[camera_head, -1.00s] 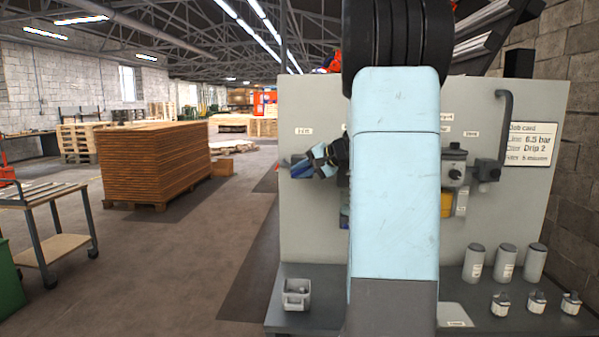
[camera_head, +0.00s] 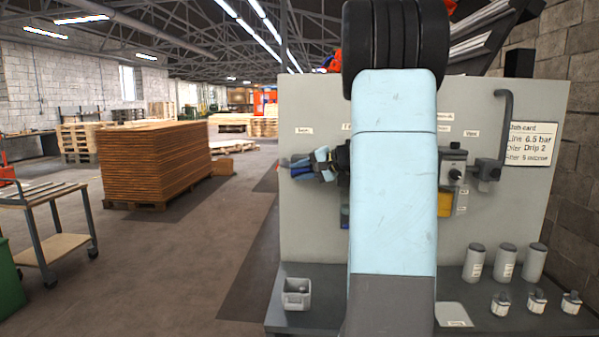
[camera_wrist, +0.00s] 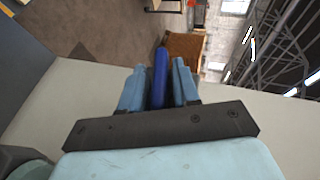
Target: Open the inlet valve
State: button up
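My gripper (camera_wrist: 159,85) has its two light blue fingers apart, with a dark blue lever (camera_wrist: 160,72) between them. A narrow gap shows on each side of the lever. In the head view my gripper (camera_head: 320,165) is at the panel's left part, to the left of my arm, its fingers pointing left. Blue also shows at its fingers there, but I cannot separate the lever clearly from them. The lever's mount and the valve body are hidden behind my gripper and arm. I cannot read which label belongs to the lever.
The grey panel (camera_head: 310,225) carries a regulator (camera_head: 453,166), a bent grey pipe (camera_head: 506,125) and a job card (camera_head: 530,144). Open floor lies left.

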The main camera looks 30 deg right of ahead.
jog(key=shift+o, duration=0.7)
jog(key=shift+r, duration=0.15)
jog(key=shift+r, duration=0.2)
notch_tip(320, 180, up, 2)
jog(key=shift+w+r, duration=0.1)
jog(key=shift+r, duration=0.15)
jog(key=o, duration=0.7)
jog(key=s+r, duration=0.1)
jog(key=r, duration=0.1)
jog(key=s+a+r, duration=0.1)
jog(key=s+r, duration=0.1)
jog(key=shift+c, duration=0.2)
jog(key=s+r, duration=0.1)
jog(key=s+a+r, duration=0.1)
jog(key=r, duration=0.1)
jog(key=shift+s, duration=0.35)
jog(key=c, duration=0.7)
jog(key=shift+o, duration=0.2)
jog(key=s+a+r, duration=0.2)
jog(key=s+r, duration=0.1)
jog(key=s, duration=0.5)
jog(key=shift+a+f, duration=0.1)
